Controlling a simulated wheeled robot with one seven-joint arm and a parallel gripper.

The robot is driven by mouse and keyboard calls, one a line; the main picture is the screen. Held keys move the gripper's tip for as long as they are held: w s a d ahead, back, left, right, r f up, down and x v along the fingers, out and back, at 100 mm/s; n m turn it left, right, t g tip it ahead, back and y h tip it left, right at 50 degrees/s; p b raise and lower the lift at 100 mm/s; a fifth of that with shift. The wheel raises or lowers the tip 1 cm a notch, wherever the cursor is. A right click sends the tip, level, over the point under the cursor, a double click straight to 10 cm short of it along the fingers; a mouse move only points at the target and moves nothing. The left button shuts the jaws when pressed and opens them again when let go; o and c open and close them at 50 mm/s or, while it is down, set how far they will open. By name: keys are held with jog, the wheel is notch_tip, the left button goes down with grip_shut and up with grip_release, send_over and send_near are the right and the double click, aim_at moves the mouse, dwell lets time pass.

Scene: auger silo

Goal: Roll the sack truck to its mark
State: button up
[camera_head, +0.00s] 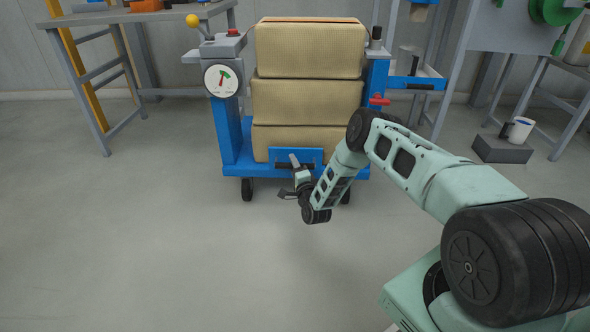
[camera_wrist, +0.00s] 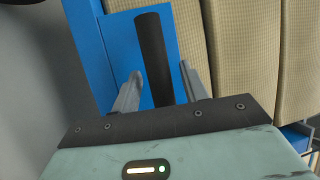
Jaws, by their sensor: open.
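The blue sack truck (camera_head: 231,142) stands on small black wheels on the grey floor and carries a stack of 3 tan sacks (camera_head: 307,97). A blue plate with a dark bar handle (camera_head: 283,166) is low on its front side. My gripper (camera_head: 285,180) is at this handle. In the wrist view the dark handle (camera_wrist: 152,50) lies between the two grey fingers of my gripper (camera_wrist: 160,85), which are open with gaps on both sides. The tan sacks also show in the wrist view (camera_wrist: 240,60). I see no floor mark.
A grey workbench (camera_head: 150,15) stands at the back left. A dial gauge (camera_head: 221,80) and a yellow-knobbed lever (camera_head: 193,20) are at the truck's left. A grey block (camera_head: 501,149) with a white cup (camera_head: 520,130) lies at right. The left and front floor is clear.

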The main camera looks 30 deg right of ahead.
jog(key=p+v, duration=0.6)
jog(key=v, duration=1.1)
jog(key=shift+s+p, duration=0.2)
jog(key=shift+p, duration=0.15)
jog(key=shift+f, duration=0.15)
jog(key=shift+a, duration=0.1)
